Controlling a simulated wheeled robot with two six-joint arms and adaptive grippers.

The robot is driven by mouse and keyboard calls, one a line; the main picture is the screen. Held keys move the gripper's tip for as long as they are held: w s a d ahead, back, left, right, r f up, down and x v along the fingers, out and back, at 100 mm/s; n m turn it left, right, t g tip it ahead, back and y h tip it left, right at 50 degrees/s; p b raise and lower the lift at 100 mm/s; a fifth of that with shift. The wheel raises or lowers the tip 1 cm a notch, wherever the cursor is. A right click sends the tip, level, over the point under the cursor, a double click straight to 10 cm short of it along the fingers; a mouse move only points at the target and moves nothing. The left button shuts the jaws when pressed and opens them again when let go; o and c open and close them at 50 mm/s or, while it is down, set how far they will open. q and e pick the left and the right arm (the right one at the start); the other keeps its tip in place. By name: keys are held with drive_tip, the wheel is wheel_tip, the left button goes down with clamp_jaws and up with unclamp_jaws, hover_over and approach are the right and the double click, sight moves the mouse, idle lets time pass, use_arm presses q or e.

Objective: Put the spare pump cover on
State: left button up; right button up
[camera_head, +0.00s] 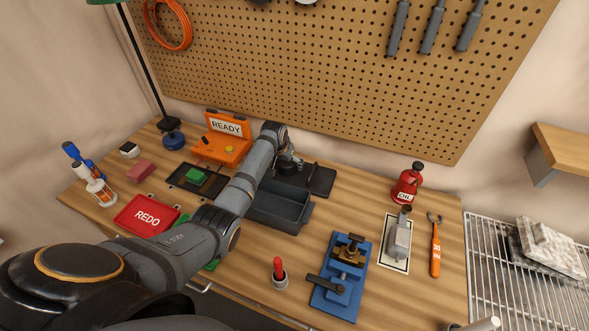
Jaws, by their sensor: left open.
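I cannot tell for sure which part is the spare pump cover. My left gripper (289,163) is open at the far side of the bench, over the back edge of a dark grey bin (283,207) and beside a flat black plate (321,180). The wrist hides part of the gripper, and I cannot see anything between its fingers. A blue fixture (335,290) with a brass part (348,250) stands at the front right. A grey metal part (399,240) lies on a white-bordered mat (391,263).
A red REDO tray (147,216), a dark mat with a green block (195,176), and an open orange READY case (228,148) are on the left. A red-tipped holder (279,273), red oil can (408,184) and orange wrench (435,245) are on the right. A pegboard (330,80) rises behind.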

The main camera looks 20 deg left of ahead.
use_arm(q)
drive_tip(key=shift+w+f, duration=0.15)
drive_tip(key=c, duration=1.6)
use_arm(e)
drive_tip(key=shift+d, duration=0.15)
use_arm(q)
drive_tip(key=shift+r, duration=0.2)
drive_tip(key=shift+c, duration=0.2)
use_arm(e)
drive_tip(key=shift+f, duration=0.1)
